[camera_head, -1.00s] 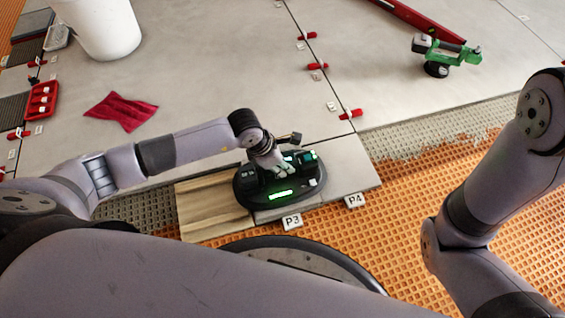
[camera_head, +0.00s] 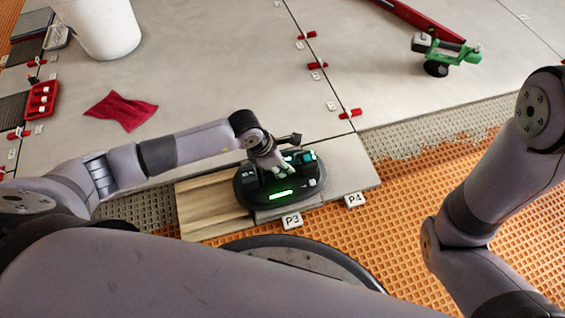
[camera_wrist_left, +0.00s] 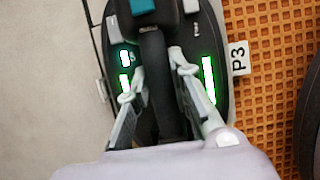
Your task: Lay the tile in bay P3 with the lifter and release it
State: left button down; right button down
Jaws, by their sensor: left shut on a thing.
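The lifter (camera_head: 250,196), a dark oval device with lit green indicators, sits on the tile row behind the P3 label (camera_head: 292,221). My left gripper (camera_head: 276,172) is shut on its handle; the left wrist view shows the two fingers (camera_wrist_left: 155,90) either side of the dark handle (camera_wrist_left: 153,60). A grey tile (camera_head: 290,212) shows in part under the lifter's front edge; the lifter hides most of it. It appears level with the grey tile (camera_head: 358,178) behind the P4 label (camera_head: 355,200). My right gripper is out of view.
A wood-look tile (camera_head: 210,208) lies left of the lifter. Orange membrane (camera_head: 430,210) spreads to the right and front. A green tool (camera_head: 445,52), red cloth (camera_head: 121,110), red tray (camera_head: 41,99) and white bucket (camera_head: 103,28) stand on the large grey tiles.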

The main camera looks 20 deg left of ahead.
pick_arm(q)
jog(key=shift+w+d+f, duration=0.1)
jog(key=shift+w+f, duration=0.05)
jog(key=shift+f, duration=0.15)
dwell(0.9)
jog(key=c, duration=1.4)
grip_release()
jog(key=shift+o, duration=0.2)
jog(key=shift+f, duration=0.1)
jog(key=shift+s+f+b, duration=0.15)
jog(key=shift+s+b, duration=0.1)
jog(key=shift+b, duration=0.05)
jog(key=v, duration=1.2)
